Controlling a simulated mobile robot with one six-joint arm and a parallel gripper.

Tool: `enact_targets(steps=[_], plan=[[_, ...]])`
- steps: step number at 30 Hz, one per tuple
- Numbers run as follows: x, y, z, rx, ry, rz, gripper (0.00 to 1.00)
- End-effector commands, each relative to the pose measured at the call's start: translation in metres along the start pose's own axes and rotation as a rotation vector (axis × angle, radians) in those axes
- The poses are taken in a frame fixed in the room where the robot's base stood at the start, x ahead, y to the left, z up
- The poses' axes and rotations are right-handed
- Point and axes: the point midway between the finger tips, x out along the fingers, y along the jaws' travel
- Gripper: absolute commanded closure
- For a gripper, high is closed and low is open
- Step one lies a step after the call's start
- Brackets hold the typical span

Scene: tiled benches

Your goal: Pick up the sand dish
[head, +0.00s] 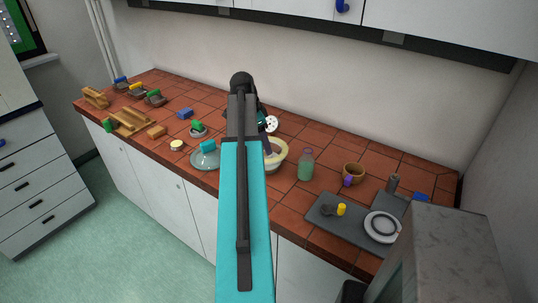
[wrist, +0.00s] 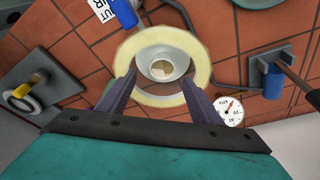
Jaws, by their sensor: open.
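A round dish with a wide cream rim (wrist: 203,72) and a white hollow is in the upper middle of the wrist view. A small tan patch shows at its centre. I take it for the sand dish. In the head view the dish (head: 280,157) stands on the tiled bench, partly hidden by my arm. My gripper (wrist: 160,80) is open, its two purple fingers overlapping the near part of the rim in the wrist view, either side of the white hollow. Nothing is held. I cannot tell how high the fingertips are above the dish.
A round gauge (wrist: 231,112) is close beside my right finger, with a hose near the dish. A teal-lidded dish (head: 205,155) is to the left. A grey tray (head: 335,229) lies front right.

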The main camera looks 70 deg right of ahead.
Motion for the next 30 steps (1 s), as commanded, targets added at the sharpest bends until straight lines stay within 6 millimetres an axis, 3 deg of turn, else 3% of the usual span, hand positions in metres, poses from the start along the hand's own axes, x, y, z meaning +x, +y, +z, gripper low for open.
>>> enact_targets(steps=[8, 21, 30], plan=[[0.012, 0.0, 0.0, 0.0, -0.001, 0.002, 0.41], [0.048, -0.001, 0.001, 0.001, 0.0, 0.001, 0.41], [0.052, -0.001, 0.001, 0.001, 0.0, 0.0, 0.41]])
